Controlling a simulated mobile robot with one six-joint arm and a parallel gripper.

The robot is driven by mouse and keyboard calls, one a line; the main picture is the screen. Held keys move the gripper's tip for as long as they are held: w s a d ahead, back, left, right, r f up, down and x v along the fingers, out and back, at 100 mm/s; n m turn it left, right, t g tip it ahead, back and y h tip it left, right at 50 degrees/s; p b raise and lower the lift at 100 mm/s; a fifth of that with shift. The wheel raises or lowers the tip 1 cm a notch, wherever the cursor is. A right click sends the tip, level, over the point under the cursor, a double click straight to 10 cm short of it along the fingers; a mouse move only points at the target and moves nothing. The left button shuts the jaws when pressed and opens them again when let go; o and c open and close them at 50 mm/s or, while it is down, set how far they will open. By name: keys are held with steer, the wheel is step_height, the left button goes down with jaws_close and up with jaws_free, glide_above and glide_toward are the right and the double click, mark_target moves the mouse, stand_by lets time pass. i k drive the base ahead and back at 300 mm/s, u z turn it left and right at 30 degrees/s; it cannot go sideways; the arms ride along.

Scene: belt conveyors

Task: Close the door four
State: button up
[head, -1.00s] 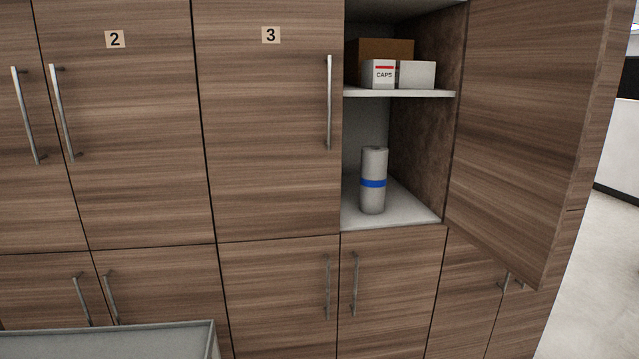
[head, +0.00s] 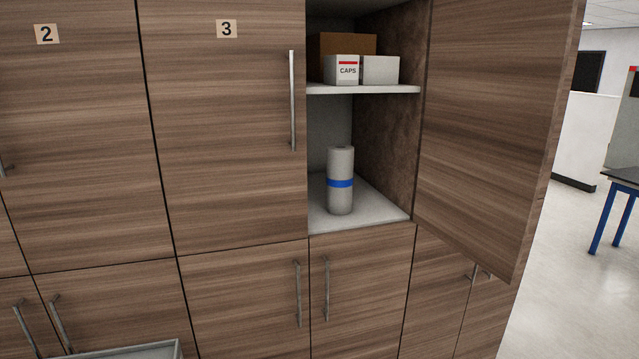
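An open wood-grain door (head: 490,120) stands swung out to the right of an open cupboard compartment. No number shows on the side of it that I see, so I cannot read whether it is door four. It is the door right of closed door 3 (head: 225,130). Inside the compartment, a white shelf (head: 375,89) bears boxes, and a grey roll with a blue band (head: 340,182) stands upright on the compartment floor. The open door's handle is not visible. My gripper is not in view.
Closed door 2 (head: 80,130) is at the left. Lower doors (head: 362,280) below are shut, with bar handles. A grey tray-like edge (head: 130,350) shows at the bottom left. Open floor (head: 560,290) and a blue-legged table (head: 618,215) lie at the right.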

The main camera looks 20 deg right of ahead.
mark_target(497, 69)
steer(key=u, duration=0.05)
steer(key=k, duration=0.2)
steer(key=z, duration=2.95)
steer(key=i, duration=1.65)
steer(key=z, duration=0.05)
